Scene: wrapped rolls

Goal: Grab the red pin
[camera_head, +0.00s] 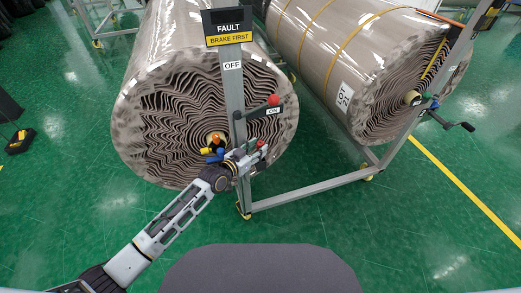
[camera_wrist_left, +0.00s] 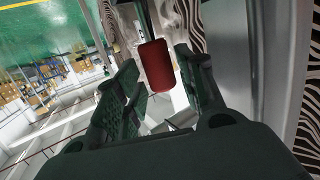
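A red pin (camera_wrist_left: 156,66) stands out in the left wrist view as a short red cylinder between my finger pads. In the head view a small red end (camera_head: 262,145) shows beside the grey post, just at my left gripper (camera_head: 254,154). My left gripper also shows in the left wrist view (camera_wrist_left: 158,80). Its two dark green fingers are spread on either side of the red pin, with visible gaps, so it is open. I cannot tell how deep the pin sits between the fingers. My right gripper is out of view.
The green floor at left is mostly clear.

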